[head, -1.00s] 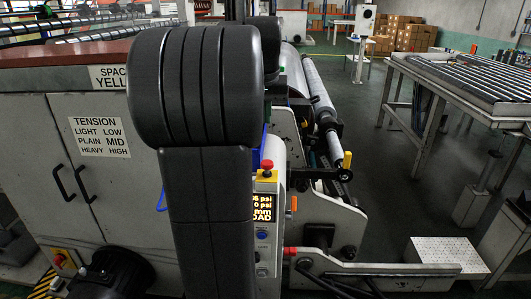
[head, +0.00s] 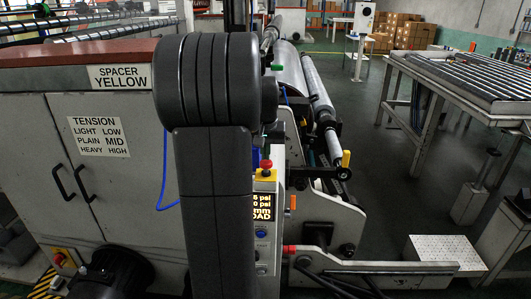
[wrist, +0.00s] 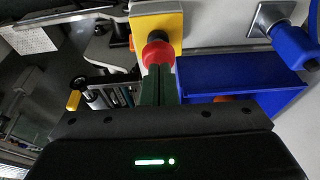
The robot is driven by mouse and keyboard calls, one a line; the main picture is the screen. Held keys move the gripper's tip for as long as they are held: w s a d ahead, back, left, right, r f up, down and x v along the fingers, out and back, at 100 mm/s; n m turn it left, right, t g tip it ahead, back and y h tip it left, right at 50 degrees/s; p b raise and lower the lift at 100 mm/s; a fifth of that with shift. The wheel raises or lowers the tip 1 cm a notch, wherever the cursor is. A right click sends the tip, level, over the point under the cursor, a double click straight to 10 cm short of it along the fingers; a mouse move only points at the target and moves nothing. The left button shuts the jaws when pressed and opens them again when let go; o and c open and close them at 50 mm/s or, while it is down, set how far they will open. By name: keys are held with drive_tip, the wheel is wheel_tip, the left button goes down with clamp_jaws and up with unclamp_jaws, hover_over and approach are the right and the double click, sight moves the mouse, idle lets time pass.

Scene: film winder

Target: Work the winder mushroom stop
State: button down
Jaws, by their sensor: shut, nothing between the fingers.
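The red mushroom stop (wrist: 156,52) sits on a yellow box (wrist: 165,20) in the wrist view. My gripper (wrist: 160,82) is shut and empty. Its dark fingers point at the red cap, and their tips overlap its lower edge in the picture; I cannot tell whether they touch it. In the head view a red mushroom button (head: 266,163) shows on top of the winder's control panel (head: 264,235), just right of my arm. My gripper is hidden behind my arm there.
A blue box (wrist: 235,82) and a blue handle-like part (wrist: 295,42) lie right of the stop in the wrist view. Another red button on yellow (head: 59,260) is low on the cabinet (head: 110,220). A roller table (head: 460,80) stands right, beyond open floor.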

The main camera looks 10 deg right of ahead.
drive_tip(key=shift+f, duration=0.25)
wheel_tip(320, 180, down, 2)
drive_tip(key=shift+f+b, duration=0.15)
drive_tip(key=shift+b, duration=0.45)
drive_tip(key=shift+s, duration=0.1)
wheel_tip(320, 180, up, 6)
drive_tip(key=p, duration=0.3)
drive_tip(key=shift+f+p, duration=0.25)
drive_tip(key=shift+p, duration=0.05)
drive_tip(key=b+v, duration=0.1)
drive_tip(key=v, duration=0.8)
